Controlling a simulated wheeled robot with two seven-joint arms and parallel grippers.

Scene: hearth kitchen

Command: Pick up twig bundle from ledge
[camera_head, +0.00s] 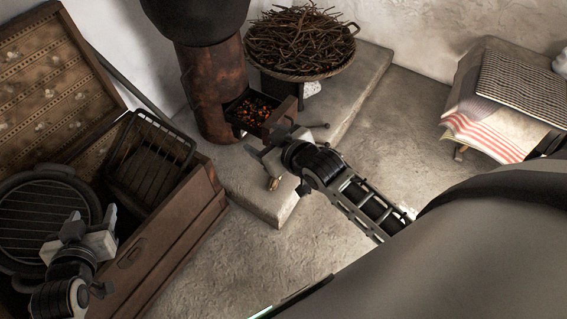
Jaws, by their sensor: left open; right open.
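A wide, shallow basket heaped with loose brown twigs (300,36) stands at the back of the pale stone ledge (355,90). A small tan-brown piece (273,184) shows at the ledge's front part, just below my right gripper; it may be the twig bundle, but it is too small and partly hidden to tell. My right gripper (266,158) is open above the ledge, in front of the stove drawer and close to the small piece. I cannot tell whether they touch. My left gripper (84,236) is open over the chest at the left, far from the twigs.
A rusty stove (207,90) with a dark pot (195,15) on top has an open drawer of glowing embers (257,108). An open wooden chest (170,240) holds a round grill pan (45,215) and a wire rack (150,165). A cloth-covered stand (500,120) is at right.

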